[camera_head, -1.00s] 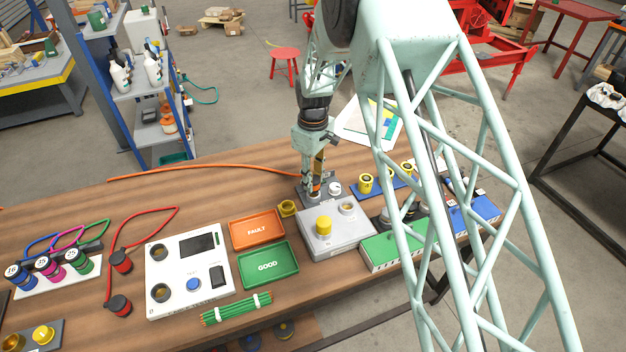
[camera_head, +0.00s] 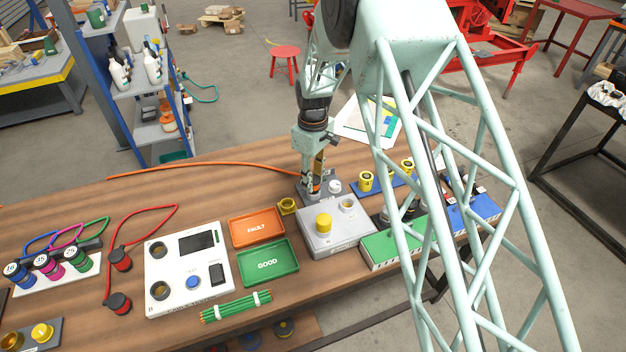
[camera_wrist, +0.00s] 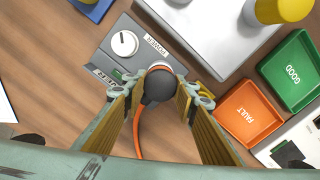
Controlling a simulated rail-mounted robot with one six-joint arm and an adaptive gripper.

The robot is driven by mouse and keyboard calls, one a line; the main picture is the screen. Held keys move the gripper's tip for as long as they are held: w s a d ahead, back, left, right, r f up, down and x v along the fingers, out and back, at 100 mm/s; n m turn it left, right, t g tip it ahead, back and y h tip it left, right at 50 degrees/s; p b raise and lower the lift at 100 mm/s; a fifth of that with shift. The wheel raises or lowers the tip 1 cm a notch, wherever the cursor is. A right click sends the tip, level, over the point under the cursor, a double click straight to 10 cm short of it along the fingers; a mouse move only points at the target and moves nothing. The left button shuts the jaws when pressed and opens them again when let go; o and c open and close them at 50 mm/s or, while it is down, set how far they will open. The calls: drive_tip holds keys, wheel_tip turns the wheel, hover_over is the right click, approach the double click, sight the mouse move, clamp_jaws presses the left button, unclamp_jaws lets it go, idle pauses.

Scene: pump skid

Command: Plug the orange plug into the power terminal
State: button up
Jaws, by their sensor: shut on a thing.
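My gripper (camera_wrist: 157,98) is shut on the orange plug (camera_wrist: 159,86), whose dark rounded back and orange cable show between the fingers in the wrist view. The plug is at the power terminal (camera_wrist: 104,42), a grey box with a white knob and a "POWER" label. In the head view my gripper (camera_head: 313,188) points down over the terminal (camera_head: 305,198). The plug's front end and the socket are hidden, so I cannot tell how deep it sits. The orange cable (camera_head: 215,166) runs left across the bench.
A grey box with a yellow cap (camera_head: 323,223) stands just in front of the terminal. The orange FAULT tray (camera_head: 236,241) and green GOOD tray (camera_head: 246,281) lie to the left. A yellow ring (camera_head: 288,206) is close by the terminal.

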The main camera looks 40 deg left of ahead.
drive_tip(key=shift+f+b, duration=0.45)
drive_tip(key=shift+f, duration=0.45)
idle(0.5)
drive_tip(key=o, duration=1)
drive_tip(key=shift+r, duration=0.15)
drive_tip(key=shift+r, duration=5.9)
